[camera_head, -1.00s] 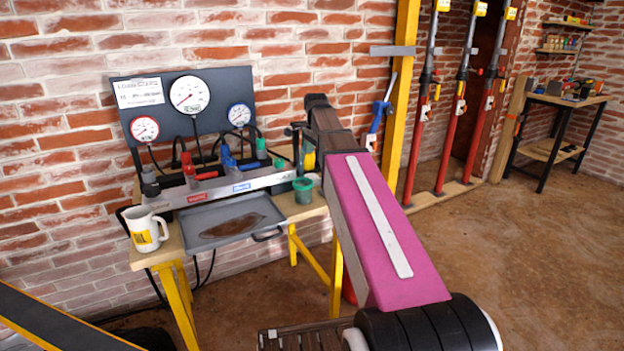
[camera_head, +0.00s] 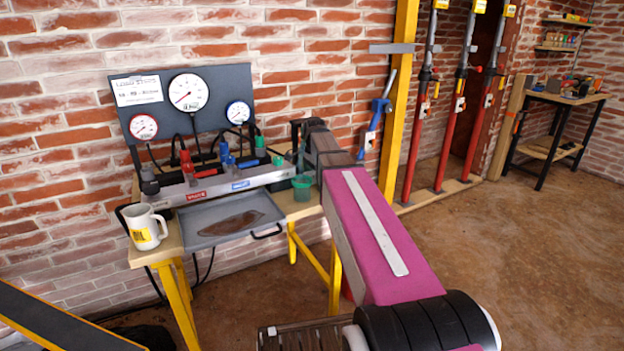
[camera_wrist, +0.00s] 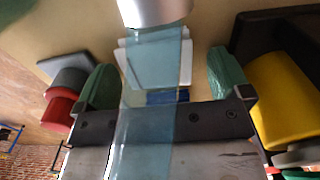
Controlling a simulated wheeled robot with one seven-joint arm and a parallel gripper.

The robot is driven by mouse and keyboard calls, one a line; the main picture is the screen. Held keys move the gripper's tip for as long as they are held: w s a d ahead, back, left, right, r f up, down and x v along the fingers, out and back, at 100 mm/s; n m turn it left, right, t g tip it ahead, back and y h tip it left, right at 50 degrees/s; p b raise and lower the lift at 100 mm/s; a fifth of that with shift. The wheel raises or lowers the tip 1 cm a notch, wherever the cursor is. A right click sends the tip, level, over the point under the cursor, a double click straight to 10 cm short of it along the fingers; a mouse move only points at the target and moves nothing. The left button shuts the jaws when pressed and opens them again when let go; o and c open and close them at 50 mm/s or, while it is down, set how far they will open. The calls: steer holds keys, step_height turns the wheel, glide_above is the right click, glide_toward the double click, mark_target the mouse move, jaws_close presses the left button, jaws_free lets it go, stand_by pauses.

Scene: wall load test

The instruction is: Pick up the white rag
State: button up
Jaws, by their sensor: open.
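A white, flat, folded-looking piece, which seems to be the white rag (camera_wrist: 185,62), lies on the tan surface in the wrist view. It sits ahead of and between the two green fingertips of my gripper (camera_wrist: 164,82). The fingers are wide apart and nothing is held between them. A see-through bluish strip (camera_wrist: 150,120) crosses the middle of the wrist view and partly covers the white piece. In the head view, my arm reaches to the right end of the workbench (camera_head: 165,247). It hides most of the gripper there, and I cannot make out the rag.
A grey tray (camera_head: 205,217), a white mug (camera_head: 146,226) and a green cup (camera_head: 302,187) are on the bench. A gauge panel (camera_head: 215,85) stands behind. In the wrist view, a silver cylinder (camera_wrist: 155,10) is ahead and a yellow one (camera_wrist: 285,95) is close right.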

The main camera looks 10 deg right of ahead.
mark_target(315, 173)
steer(key=c, duration=1)
steer(key=shift+r, duration=0.1)
step_height(315, 173, up, 10)
steer(key=shift+f, duration=0.1)
steer(key=shift+o, duration=0.3)
